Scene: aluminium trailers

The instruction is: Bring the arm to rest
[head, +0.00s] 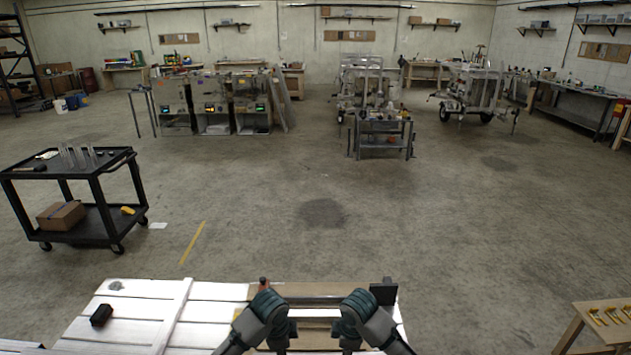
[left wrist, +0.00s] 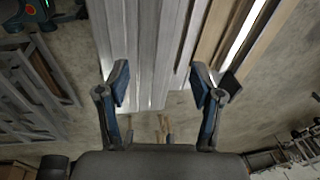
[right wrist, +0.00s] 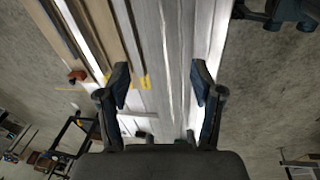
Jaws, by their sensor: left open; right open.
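My left gripper (left wrist: 160,88) is open in the left wrist view, with nothing between its fingers. My right gripper (right wrist: 160,88) is open and empty in the right wrist view. In the head view both of my forearms reach over the near worktable (head: 140,315) at the bottom centre, side by side. The fingertips are hidden behind my arms there. Pale planks and light strips of the table lie beyond the fingers in both wrist views. I cannot tell the gap between fingers and table.
A small black block (head: 101,315) lies on the white planks at the table's left. A black cart (head: 75,165) with a cardboard box (head: 61,215) stands at the left. A wooden stand (head: 600,322) is at the lower right. The middle floor is clear.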

